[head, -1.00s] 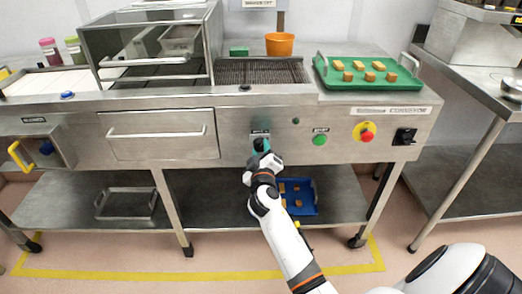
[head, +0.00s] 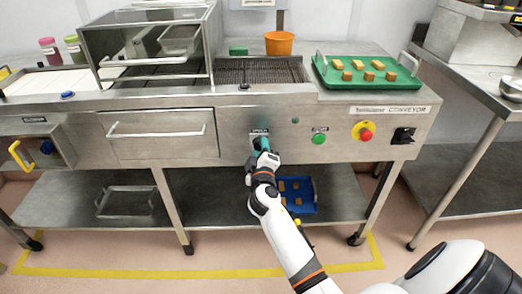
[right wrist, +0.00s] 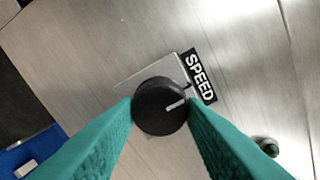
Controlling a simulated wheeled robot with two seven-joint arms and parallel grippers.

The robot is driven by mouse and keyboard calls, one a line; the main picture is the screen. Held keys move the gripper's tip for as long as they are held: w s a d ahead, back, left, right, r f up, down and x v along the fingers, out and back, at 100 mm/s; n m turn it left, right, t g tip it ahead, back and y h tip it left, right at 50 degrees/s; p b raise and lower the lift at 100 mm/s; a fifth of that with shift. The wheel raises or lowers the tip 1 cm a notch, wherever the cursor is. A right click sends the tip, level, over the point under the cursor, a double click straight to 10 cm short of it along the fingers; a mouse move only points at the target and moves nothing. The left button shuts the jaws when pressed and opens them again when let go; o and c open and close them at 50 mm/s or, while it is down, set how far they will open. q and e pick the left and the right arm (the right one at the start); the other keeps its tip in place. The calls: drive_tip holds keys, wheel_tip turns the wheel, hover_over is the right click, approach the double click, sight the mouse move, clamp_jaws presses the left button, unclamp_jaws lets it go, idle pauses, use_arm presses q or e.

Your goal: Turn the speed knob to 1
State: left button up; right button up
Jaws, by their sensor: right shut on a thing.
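The speed knob (right wrist: 158,108) is a round black dial with a white pointer line, on a light plate on the steel front panel. In the right wrist view its pointer aims right and slightly up, towards the black SPEED label (right wrist: 200,78). No numbers are readable around it. My right gripper (head: 261,144) is shut on the knob, with one teal finger on each side of it. In the head view the gripper mostly covers the knob. My left gripper is not in view.
To the right on the panel are a green button (head: 319,139), a red stop button on yellow (head: 365,134) and a black switch (head: 403,136). A drawer handle (head: 155,133) sticks out to the left. A blue tray (head: 297,208) lies on the lower shelf.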

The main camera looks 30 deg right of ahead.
drive_tip(key=o, duration=1)
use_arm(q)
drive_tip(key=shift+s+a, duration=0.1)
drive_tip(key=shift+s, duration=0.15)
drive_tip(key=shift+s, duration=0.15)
use_arm(e)
drive_tip(key=shift+s+a, duration=0.15)
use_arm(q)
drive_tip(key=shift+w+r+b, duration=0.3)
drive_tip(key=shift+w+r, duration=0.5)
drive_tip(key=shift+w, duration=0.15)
use_arm(e)
drive_tip(key=v, duration=1.1)
drive_tip(key=shift+s+a, duration=0.2)
drive_tip(key=shift+s, duration=0.05)
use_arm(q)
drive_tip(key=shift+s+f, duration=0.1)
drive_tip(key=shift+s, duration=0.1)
